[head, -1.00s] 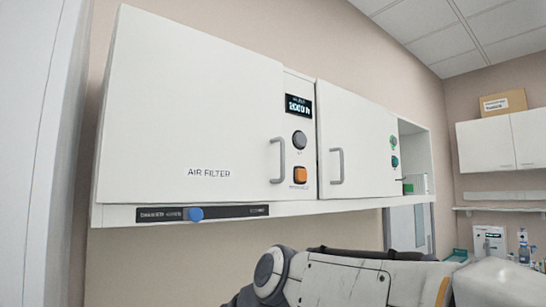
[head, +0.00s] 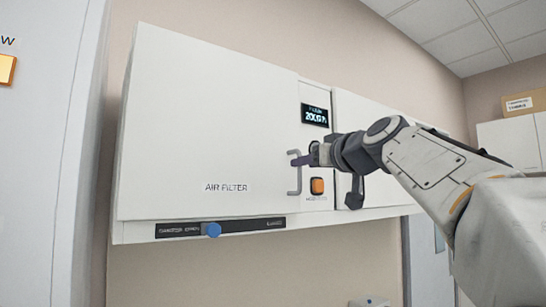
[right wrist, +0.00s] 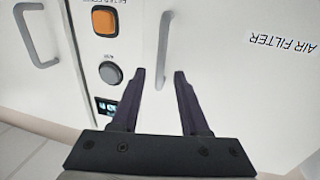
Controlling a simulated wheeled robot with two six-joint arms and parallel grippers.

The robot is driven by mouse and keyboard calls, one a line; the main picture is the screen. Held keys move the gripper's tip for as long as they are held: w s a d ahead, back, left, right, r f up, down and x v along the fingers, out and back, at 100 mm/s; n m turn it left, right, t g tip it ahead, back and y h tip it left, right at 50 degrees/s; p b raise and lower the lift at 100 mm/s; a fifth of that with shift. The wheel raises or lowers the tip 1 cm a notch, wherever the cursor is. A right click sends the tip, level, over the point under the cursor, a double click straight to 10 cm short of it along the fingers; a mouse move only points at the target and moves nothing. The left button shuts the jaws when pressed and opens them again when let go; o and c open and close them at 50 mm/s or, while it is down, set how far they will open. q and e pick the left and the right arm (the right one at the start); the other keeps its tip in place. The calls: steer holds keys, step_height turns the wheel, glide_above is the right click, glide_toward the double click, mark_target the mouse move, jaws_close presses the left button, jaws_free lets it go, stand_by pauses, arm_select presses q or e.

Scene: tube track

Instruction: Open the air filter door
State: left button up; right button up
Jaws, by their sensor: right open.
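The air filter door (head: 205,110) is a large white panel marked AIR FILTER, and it is closed. Its grey bar handle (head: 294,182) is on the door's right side. My right gripper (head: 300,159) is at the upper part of this handle, reaching in from the right. In the right wrist view, which is turned upside down, the handle (right wrist: 163,40) lines up with the gap between the two dark fingers of the open gripper (right wrist: 160,74). Whether the fingers touch the handle cannot be told. My left gripper is out of view.
A control strip with a display (head: 314,115) and an orange button (head: 317,186) is right of the handle. A second white door (head: 362,108) lies beyond it, partly behind my arm. A blue slider knob (head: 211,230) is below the filter door.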

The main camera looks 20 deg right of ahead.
mark_target(300, 191)
steer(key=shift+w+a+p, duration=0.15)
steer(key=shift+w+p, duration=0.2)
steer(key=shift+w, duration=0.65)
steer(key=shift+w+a+p, duration=0.15)
steer(key=shift+w+p, duration=0.2)
steer(key=shift+w, duration=0.65)
jaws_close()
